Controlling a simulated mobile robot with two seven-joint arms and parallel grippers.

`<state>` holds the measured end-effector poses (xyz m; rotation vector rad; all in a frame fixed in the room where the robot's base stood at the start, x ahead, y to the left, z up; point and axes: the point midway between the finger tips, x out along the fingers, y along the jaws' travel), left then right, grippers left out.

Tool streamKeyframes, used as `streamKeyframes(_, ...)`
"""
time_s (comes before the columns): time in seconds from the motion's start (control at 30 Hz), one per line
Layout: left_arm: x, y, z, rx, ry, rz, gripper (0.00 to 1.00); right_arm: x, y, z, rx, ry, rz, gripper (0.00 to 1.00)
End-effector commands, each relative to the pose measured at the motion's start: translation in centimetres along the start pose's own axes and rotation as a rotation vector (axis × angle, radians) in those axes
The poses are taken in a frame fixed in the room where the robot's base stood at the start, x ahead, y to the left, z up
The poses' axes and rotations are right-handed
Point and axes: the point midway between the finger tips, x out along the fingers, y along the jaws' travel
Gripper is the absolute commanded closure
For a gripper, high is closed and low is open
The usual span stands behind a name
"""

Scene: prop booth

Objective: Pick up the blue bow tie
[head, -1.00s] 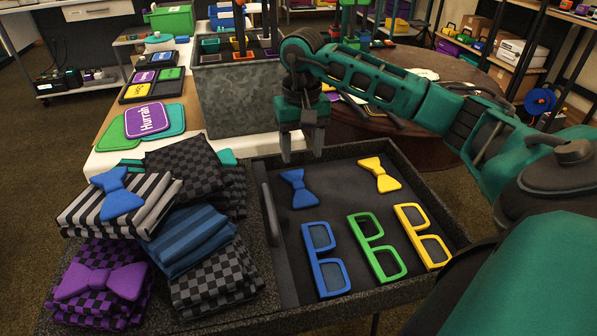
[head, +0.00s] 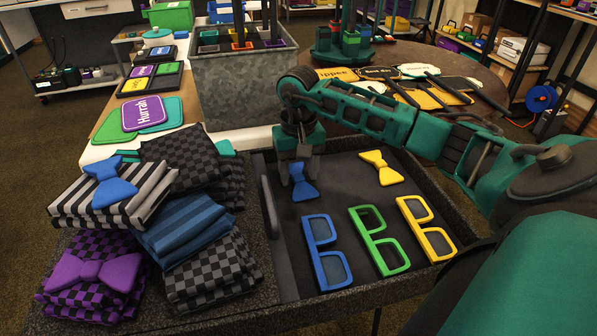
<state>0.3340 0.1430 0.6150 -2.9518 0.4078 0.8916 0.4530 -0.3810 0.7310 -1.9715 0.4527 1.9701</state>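A blue bow tie (head: 304,188) lies in the dark tray (head: 268,222), near its back left. My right gripper (head: 301,173) points down over its far end. Its two fingers are apart, one on each side of the bow tie's upper part, which they and the gripper partly hide. I cannot tell whether they touch it. A second blue bow tie (head: 110,184) lies on a striped folded cloth (head: 150,200) at the left. My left gripper is not in view.
The tray also holds a yellow bow tie (head: 381,168) and blue (head: 327,252), green (head: 379,240) and yellow (head: 426,229) glasses. Folded cloths and a purple bow tie (head: 95,271) are left of it. A metal bin (head: 240,95) stands behind.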

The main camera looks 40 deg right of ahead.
Motion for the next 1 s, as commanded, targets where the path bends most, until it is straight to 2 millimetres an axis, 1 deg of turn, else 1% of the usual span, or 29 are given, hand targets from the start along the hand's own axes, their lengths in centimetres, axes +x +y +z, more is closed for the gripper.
streamKeyframes(0.03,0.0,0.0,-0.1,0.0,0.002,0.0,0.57,0.0,0.0,0.0,0.0,0.0,0.0,0.5)
streamKeyframes(0.07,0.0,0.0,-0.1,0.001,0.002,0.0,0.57,0.0,0.0,0.0,0.0,0.0,0.0,0.53)
streamKeyframes(0.5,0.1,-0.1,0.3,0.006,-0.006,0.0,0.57,-0.1,0.0,0.0,0.0,0.0,0.0,0.95)
streamKeyframes(0.57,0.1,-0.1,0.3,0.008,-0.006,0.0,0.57,-0.1,0.0,0.0,0.0,0.0,0.0,1.0)
streamKeyframes(0.83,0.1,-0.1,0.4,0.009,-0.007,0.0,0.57,-0.2,0.0,0.0,0.0,0.0,0.0,1.0)
streamKeyframes(1.0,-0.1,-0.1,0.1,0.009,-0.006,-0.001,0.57,-1.2,0.0,0.0,0.0,0.002,0.0,1.0)
